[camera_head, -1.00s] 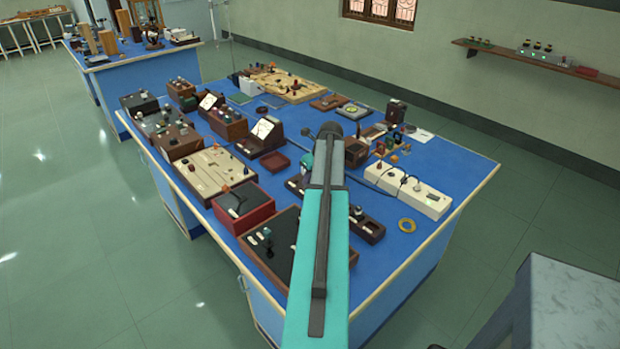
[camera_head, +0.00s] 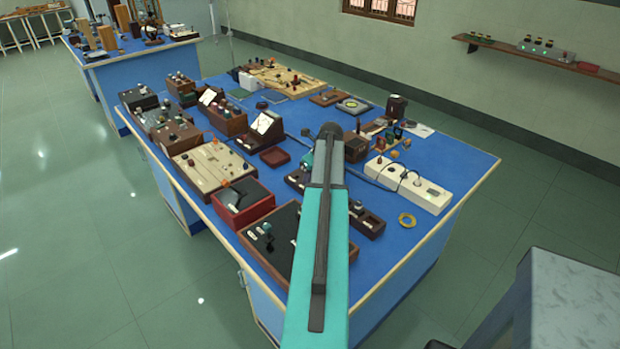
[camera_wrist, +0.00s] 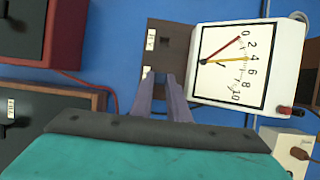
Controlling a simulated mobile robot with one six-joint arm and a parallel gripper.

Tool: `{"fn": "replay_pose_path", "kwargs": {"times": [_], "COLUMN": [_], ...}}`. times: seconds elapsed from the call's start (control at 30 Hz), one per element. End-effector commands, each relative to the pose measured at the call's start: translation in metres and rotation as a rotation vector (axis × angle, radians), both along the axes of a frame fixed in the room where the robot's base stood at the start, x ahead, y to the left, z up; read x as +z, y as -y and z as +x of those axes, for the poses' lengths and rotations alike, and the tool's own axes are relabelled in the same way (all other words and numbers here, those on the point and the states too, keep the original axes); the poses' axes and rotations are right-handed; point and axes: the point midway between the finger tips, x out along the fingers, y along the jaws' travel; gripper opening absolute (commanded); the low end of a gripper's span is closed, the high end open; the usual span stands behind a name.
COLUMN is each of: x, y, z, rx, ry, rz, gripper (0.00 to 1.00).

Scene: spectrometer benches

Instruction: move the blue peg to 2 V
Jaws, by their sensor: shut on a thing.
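My gripper (camera_wrist: 161,80) shows in the wrist view, with its two grey fingers close together over a narrow brown block (camera_wrist: 177,45). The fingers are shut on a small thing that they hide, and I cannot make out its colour. The block carries small white labels (camera_wrist: 151,40) with dark holes or slots beside them; the lettering is too small to read. I cannot pick out the blue peg in either view. In the head view my teal arm reaches over the bench and hides the gripper.
A white dial meter (camera_wrist: 290,65), marked 0 to 10, stands right of the fingers. A red box (camera_wrist: 38,60) and a dark box (camera_wrist: 50,125) lie left.

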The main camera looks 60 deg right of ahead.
Motion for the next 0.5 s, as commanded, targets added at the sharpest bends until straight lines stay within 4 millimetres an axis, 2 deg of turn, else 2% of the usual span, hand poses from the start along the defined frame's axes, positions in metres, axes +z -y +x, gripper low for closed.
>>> {"fn": "replay_pose_path", "kwargs": {"times": [0.03, 0.13, 0.5], "x": [0.0001, 0.0001, 0.0012], "y": [0.0000, 0.0000, 0.0000], "z": [0.0001, 0.0001, -0.0004], "rx": [0.000, 0.000, 0.000], "ry": [0.000, 0.000, 0.000], "rz": [0.000, 0.000, 0.000], "gripper": [0.20, 0.37, 0.37]}}
